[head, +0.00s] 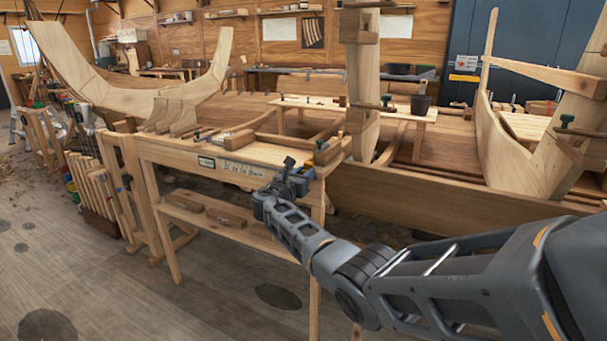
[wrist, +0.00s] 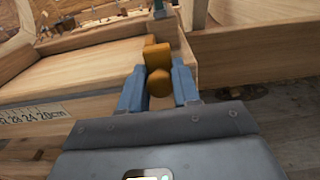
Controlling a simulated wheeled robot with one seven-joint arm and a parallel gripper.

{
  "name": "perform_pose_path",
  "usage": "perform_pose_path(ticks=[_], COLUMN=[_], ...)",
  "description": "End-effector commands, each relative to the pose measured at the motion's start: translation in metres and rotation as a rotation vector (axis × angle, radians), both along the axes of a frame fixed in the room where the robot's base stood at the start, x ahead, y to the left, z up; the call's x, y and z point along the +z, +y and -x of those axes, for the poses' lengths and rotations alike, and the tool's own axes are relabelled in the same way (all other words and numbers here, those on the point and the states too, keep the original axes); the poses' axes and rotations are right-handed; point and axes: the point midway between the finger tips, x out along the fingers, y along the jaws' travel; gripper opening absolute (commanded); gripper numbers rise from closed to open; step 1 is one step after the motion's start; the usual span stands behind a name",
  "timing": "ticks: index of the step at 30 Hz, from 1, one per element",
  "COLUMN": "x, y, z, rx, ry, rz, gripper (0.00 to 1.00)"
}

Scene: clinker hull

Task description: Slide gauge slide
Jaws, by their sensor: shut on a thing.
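My gripper (head: 292,180) is at the right front corner of the wooden workbench (head: 225,153). In the wrist view its two blue-grey fingers (wrist: 158,88) are shut on a rounded orange-brown wooden knob (wrist: 159,82), which looks like part of the gauge slide. A squarer block of the same colour (wrist: 157,55) stands just beyond the knob, at the bench corner. Whether knob and block are one piece is hard to tell. A printed centimetre scale (wrist: 38,115) runs along the bench's front edge, left of the fingers.
The planked boat hull (head: 450,195) lies behind and right of the bench. A green-handled clamp (wrist: 159,8) is beyond the block. Tools and wood pieces (head: 240,139) lie on the bench top. The floor (head: 110,270) at front left is open.

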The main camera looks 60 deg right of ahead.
Motion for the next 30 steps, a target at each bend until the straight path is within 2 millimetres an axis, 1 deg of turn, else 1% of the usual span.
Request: perform_pose_path(ticks=[14,15,18,20,21,27,30], x=[-0.0007,-0.0008,-0.0008,-0.0007,-0.0006,-0.0002,-0.0004], y=[0.0002,0.0001,-0.0001,-0.0001,0.0,0.0006,0.0055], z=[0.0016,0.0019,0.0018,0.0015,0.0013,0.0003,0.0002], rx=[-0.005,-0.006,-0.006,-0.005,-0.004,-0.001,0.0], ry=[0.002,0.002,0.002,0.001,0.001,0.001,0.0], rz=[0.001,0.001,0.001,0.0,0.0,0.001,0.001], gripper=[0.0,0.34,0.44,0.49,0.51,0.51,0.51])
